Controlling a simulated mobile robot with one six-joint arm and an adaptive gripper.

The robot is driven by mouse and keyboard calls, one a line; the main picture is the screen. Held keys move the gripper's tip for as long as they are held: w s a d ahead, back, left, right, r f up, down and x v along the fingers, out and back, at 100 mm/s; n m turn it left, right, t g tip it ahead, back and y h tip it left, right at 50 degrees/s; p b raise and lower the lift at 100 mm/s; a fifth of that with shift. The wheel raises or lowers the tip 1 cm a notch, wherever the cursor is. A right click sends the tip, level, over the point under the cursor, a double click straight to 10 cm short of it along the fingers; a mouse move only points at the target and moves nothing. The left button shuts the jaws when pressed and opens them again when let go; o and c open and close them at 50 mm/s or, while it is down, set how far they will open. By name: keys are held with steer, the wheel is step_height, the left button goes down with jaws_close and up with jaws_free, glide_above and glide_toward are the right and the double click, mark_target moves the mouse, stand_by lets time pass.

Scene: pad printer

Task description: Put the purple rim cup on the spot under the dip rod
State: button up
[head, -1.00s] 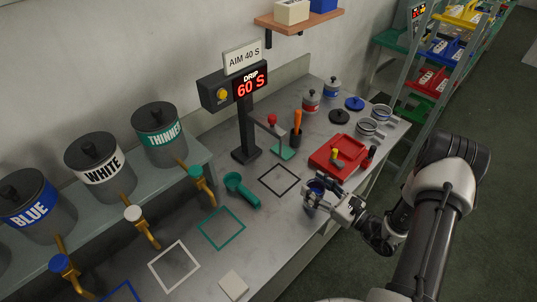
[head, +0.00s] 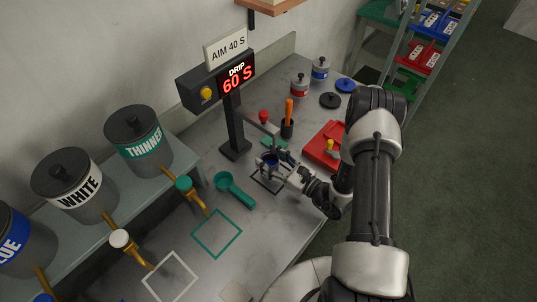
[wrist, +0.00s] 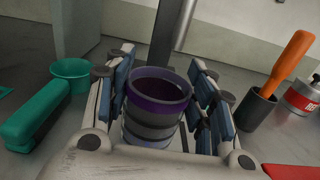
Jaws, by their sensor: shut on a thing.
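My gripper (head: 283,170) is shut on the purple rim cup (wrist: 160,92), a grey cup with a purple band at its rim. The cup is upright between the blue finger pads in the wrist view. In the head view the cup (head: 269,160) is over or on the black square outline (head: 262,184) on the bench. I cannot tell whether its base touches the bench. The dip rod stand (head: 236,130) with its sign "DRIP 60 S" (head: 237,80) is behind the cup. The rod itself is hard to make out.
A teal scoop (head: 236,189) lies left of the cup, and also shows in the wrist view (wrist: 45,110). An orange-handled tool in a dark holder (head: 287,122) and a red tray (head: 322,145) are to the right. Teal (head: 217,233) and white (head: 172,278) outlines are empty.

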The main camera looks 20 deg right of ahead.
steer(key=shift+s+d, duration=0.25)
steer(key=shift+d, duration=0.3)
steer(key=shift+s+d+r, duration=0.15)
steer(key=shift+s+r, duration=0.05)
steer(key=shift+s, duration=0.05)
steer(key=shift+a+f, duration=0.1)
steer(key=shift+a, duration=0.15)
steer(key=shift+w+a+f, duration=0.1)
steer(key=shift+f, duration=0.1)
steer(key=o, duration=1.3)
steer(key=shift+o, duration=1.4)
steer(key=shift+r, duration=0.1)
